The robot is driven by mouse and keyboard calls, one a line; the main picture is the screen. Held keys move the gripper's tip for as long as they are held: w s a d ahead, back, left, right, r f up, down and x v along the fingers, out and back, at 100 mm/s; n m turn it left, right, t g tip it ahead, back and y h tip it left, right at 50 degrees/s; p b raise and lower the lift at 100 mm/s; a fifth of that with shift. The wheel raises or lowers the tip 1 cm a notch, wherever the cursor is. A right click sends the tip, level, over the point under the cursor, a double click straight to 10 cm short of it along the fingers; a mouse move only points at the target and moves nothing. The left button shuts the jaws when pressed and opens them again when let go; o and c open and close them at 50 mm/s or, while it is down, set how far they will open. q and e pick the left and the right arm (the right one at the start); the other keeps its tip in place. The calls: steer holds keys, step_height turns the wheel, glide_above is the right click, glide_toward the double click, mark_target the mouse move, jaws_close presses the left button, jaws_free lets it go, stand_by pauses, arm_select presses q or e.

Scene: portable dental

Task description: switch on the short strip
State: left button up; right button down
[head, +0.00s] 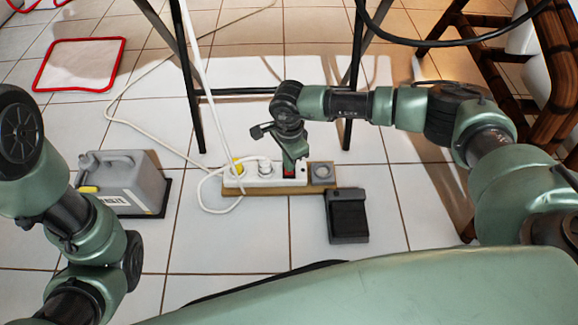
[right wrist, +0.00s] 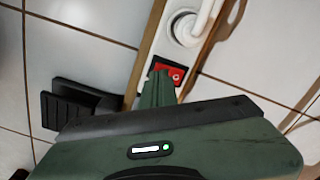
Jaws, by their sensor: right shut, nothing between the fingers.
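The short white power strip (head: 262,181) lies on a wooden board on the tiled floor, with white and yellow plugs at its left part. Its red switch (head: 288,173) is at the right end, and partly covered by my gripper. My right gripper (head: 291,163) is shut and empty, pointing down over the switch. In the right wrist view, its fingertips (right wrist: 160,76) overlap the left side of the red switch (right wrist: 176,75); I cannot tell whether they touch it. A white plug sits in the socket beside the switch. My left gripper is out of view.
A black foot pedal (head: 347,215) lies right of the strip. A grey jug-like container (head: 127,180) stands at left. White cables (head: 213,185) loop around the strip's left end. Black stand legs (head: 188,80) rise behind it, and a wooden rack (head: 480,45) stands at right.

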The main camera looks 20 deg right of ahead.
steer(key=shift+f+b, duration=0.7)
steer(key=shift+f, duration=0.35)
stand_by(0.7)
step_height(320, 180, up, 7)
steer(key=p, duration=0.6)
steer(key=shift+r, duration=0.1)
steer(key=shift+s, duration=0.1)
stand_by(0.5)
